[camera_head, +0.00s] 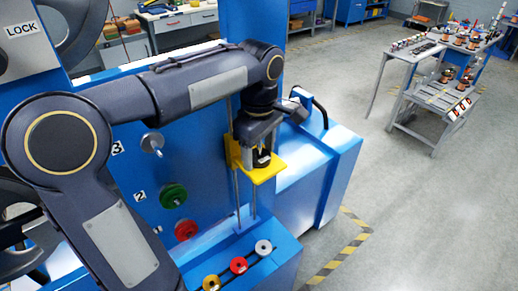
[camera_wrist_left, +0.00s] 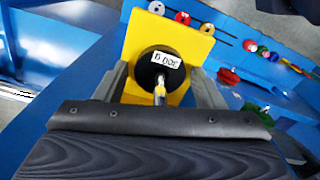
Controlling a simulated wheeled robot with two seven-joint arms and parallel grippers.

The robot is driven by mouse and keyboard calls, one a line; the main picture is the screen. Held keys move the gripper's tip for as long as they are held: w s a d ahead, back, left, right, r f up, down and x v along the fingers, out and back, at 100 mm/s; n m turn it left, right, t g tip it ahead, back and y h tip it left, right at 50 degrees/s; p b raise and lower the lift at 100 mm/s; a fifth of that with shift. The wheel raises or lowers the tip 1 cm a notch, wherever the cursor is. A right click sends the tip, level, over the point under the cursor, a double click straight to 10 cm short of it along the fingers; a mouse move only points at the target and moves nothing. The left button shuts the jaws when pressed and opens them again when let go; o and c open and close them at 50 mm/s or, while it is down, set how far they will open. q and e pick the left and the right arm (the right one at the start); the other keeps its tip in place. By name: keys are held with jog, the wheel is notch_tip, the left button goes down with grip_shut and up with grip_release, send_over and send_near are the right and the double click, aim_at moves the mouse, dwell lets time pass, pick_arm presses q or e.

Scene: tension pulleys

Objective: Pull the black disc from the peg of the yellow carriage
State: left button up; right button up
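The yellow carriage (camera_head: 268,173) sits on two vertical rods in the head view; its yellow plate (camera_wrist_left: 200,45) fills the middle of the left wrist view. The black disc (camera_wrist_left: 150,66), with a white label, sits on the carriage's metal peg (camera_wrist_left: 159,92), which points toward the wrist camera. My left gripper (camera_wrist_left: 160,72) reaches down over the carriage with one grey finger on each side of the disc. The fingers look open, with a narrow gap at the disc's sides. In the head view my left gripper (camera_head: 262,148) partly hides the disc. My right gripper is not in view.
A green disc (camera_head: 173,195) and a red disc (camera_head: 186,230) hang on the blue panel at left. Yellow, red and white discs (camera_head: 263,247) lie in a row on the blue ledge below the carriage. A grey bench (camera_head: 440,62) stands far right beyond clear floor.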

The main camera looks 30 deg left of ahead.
pick_arm(q)
jog(key=c, duration=1)
jog(key=shift+r+p, duration=1.75)
jog(key=shift+r, duration=0.05)
dwell(0.5)
jog(key=shift+r+p, duration=0.4)
jog(key=shift+r, duration=1.35)
jog(key=shift+r, duration=0.15)
jog(key=shift+r, duration=0.7)
